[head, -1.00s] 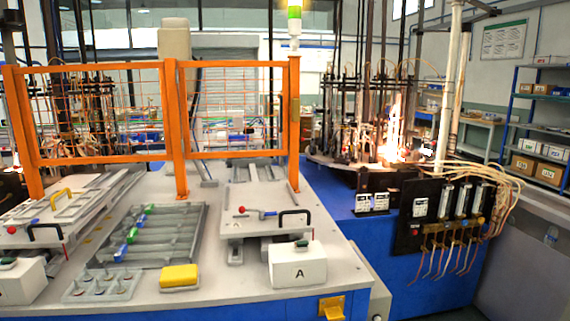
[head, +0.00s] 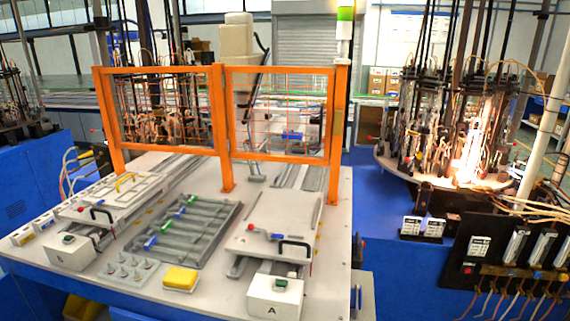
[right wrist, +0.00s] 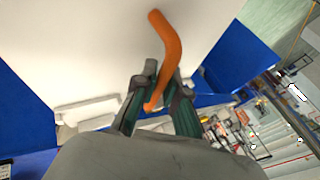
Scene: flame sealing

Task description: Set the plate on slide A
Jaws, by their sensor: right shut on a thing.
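My right gripper (right wrist: 155,108) shows only in the right wrist view. Its teal fingers are shut on an orange bent handle (right wrist: 165,50). A broad pale surface (right wrist: 70,45) lies behind the handle; I cannot tell whether this is the plate or whether the handle is fixed to it. In the head view, slide A (head: 268,214) is the right-hand pale slide, with a red-knobbed lever (head: 262,232) and a black handle (head: 295,243). A white box marked A (head: 274,298) stands in front of it. My left gripper is not in view.
On the left slide lies a plate with a yellow handle (head: 126,180). Between the slides is a grey grooved tray (head: 190,235) with blue and green pieces. A yellow block (head: 181,278) lies in front. An orange mesh fence (head: 275,115) stands behind; a glowing machine (head: 470,150) is at right.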

